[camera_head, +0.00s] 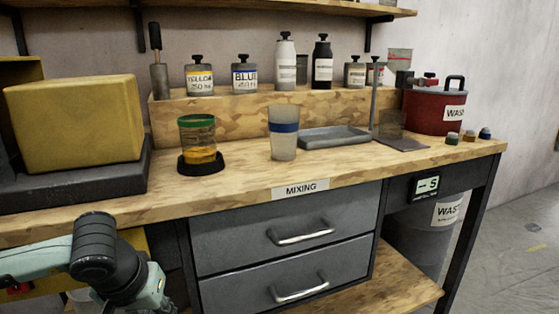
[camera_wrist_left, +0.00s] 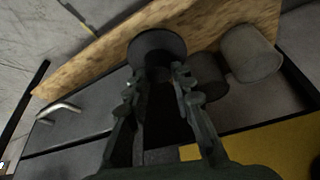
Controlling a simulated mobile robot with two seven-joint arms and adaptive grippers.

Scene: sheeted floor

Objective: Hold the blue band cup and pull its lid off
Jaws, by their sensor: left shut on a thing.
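The blue band cup (camera_head: 284,146) stands upright on the workbench, just left of a grey tray. It is pale and translucent, with a blue band near the top; I cannot make out a separate lid on it. My left arm comes in at the lower left of the head view, below the bench top, with its gripper out of that frame. In the left wrist view my left gripper (camera_wrist_left: 160,84) is shut on a dark round lid-like thing (camera_wrist_left: 157,43), apparently at its narrow part. The right gripper is in neither view.
A green band cup (camera_head: 197,131) with amber liquid sits on a black base. The grey tray (camera_head: 340,141) lies right of the blue band cup. Labelled jars and bottles line the riser. A red waste pot (camera_head: 432,111) stands at right. The bench's front strip is clear.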

